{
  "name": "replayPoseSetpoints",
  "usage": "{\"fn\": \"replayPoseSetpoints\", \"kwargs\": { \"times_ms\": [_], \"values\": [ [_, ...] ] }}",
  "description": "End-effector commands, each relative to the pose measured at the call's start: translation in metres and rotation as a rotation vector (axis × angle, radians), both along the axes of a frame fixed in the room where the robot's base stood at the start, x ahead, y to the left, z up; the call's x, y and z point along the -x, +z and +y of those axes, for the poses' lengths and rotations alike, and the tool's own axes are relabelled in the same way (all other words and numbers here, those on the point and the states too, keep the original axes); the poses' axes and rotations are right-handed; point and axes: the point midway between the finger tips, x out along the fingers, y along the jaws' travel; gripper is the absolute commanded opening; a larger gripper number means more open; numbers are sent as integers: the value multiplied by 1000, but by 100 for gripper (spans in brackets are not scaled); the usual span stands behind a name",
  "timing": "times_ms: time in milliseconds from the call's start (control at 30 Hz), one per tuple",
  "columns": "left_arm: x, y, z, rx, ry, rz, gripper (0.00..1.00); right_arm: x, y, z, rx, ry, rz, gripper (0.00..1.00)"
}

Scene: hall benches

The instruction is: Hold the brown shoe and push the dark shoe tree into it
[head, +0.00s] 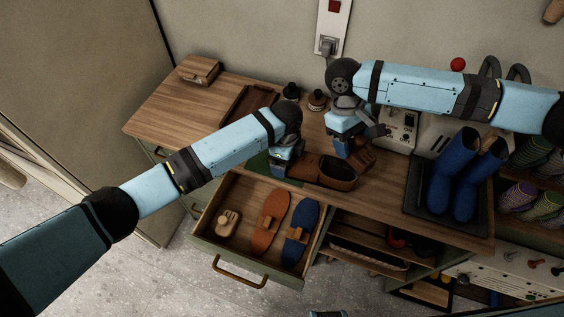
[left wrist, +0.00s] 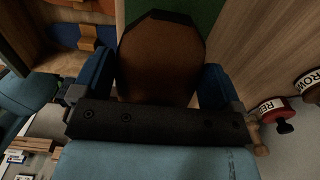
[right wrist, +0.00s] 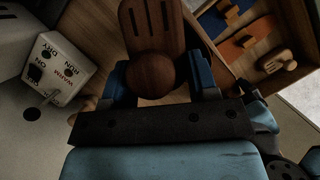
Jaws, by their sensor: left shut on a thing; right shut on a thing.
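The brown shoe (head: 335,172) lies on the bench top by the open drawer. My left gripper (head: 287,163) is shut on one end of it; in the left wrist view the brown shoe (left wrist: 160,62) sits between both blue fingers. My right gripper (head: 345,146) is shut on the round knob of the dark shoe tree (head: 361,158). In the right wrist view the shoe tree's slotted wooden body (right wrist: 152,28) points away from the fingers. The shoe tree is close behind the shoe in the head view, apparently outside it; their exact gap is unclear.
The open drawer (head: 246,268) holds orange and blue shoe-shaped pieces and a pale wooden piece. Blue boots (head: 455,175) stand in a dark tray at the right. A switch box (head: 400,128) and small pots stand at the back.

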Motion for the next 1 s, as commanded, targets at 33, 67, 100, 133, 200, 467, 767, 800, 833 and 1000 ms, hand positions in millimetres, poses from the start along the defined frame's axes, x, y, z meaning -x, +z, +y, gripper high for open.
{"fn": "replayPoseSetpoints", "kwargs": {
  "times_ms": [33, 67, 100, 133, 200, 467, 767, 800, 833, 1000],
  "values": [
    [-3, 1, -2, 1, 0, 0, 60, 0, 0, 0, 0, 0, 0, 29],
    [-4, 1, -3, 1, 0, 0, 60, 0, 0, 0, 0, 0, 0, 29],
    [-6, 1, -3, 1, 0, 0, 60, 0, 0, 0, 0, 0, 0, 29],
    [-6, 0, -3, 1, 1, 0, 60, 0, 0, 0, 0, 0, 0, 29],
    [-7, 0, -3, 1, 0, 0, 60, 0, 0, 0, 0, 0, 0, 29],
    [-7, 0, -3, 0, 0, -1, 60, 0, 0, 0, 0, 0, 0, 29],
    [-7, -8, -3, 0, -1, 0, 60, 0, 0, 0, 0, 0, 0, 29],
    [-7, -10, -3, 0, -1, 0, 60, 0, 0, 0, 0, 0, 0, 29],
    [-7, -11, -3, 0, -1, 0, 60, 0, 0, 0, 0, 0, 0, 29],
    [-7, -18, -3, 0, 0, -1, 60, 0, 0, 0, 0, 0, 0, 29]
  ]
}}
